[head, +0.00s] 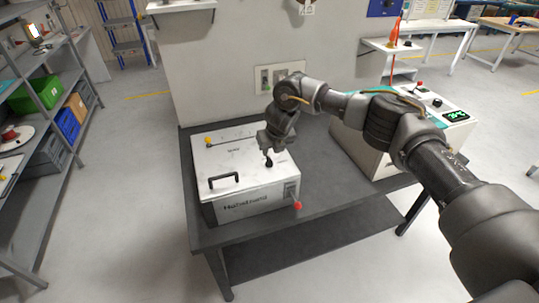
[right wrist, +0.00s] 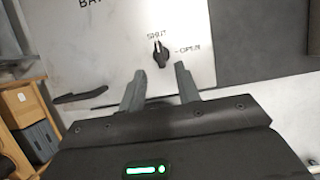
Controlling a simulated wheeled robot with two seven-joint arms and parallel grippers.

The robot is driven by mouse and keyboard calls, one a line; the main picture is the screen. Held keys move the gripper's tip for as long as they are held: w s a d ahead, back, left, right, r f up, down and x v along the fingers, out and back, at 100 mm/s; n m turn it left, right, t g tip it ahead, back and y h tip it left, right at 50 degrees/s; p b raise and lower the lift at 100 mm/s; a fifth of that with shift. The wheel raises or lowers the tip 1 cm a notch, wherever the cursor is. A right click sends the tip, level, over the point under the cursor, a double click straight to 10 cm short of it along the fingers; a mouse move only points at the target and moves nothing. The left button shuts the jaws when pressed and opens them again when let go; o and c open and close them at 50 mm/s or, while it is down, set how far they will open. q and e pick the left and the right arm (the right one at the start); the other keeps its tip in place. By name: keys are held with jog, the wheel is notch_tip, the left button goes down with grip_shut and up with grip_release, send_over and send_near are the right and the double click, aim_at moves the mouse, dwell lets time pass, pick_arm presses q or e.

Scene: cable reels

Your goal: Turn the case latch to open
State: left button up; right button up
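The white case (head: 235,165) sits with its lid closed on the dark table. Its latch (right wrist: 160,54) is a small black knob on the lid, between a "SHUT" mark above and an "OPEN" mark at the right in the right wrist view. The knob appears to point at "SHUT". It also shows in the head view (head: 269,162), just below my right gripper (right wrist: 160,68). My right gripper is open, its two fingers apart on either side of the knob's near end; I cannot tell whether they touch it. My left gripper is not in view.
A black handle (head: 224,181) stands on the lid's front left. A second white box (head: 375,150) stands at the table's right. A wall is behind.

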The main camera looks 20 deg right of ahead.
aim_at(269, 158)
jog(key=p+x, duration=0.1)
jog(key=x, duration=0.5)
jog(key=shift+w+f, duration=0.15)
jog(key=shift+f, duration=0.05)
grip_shut()
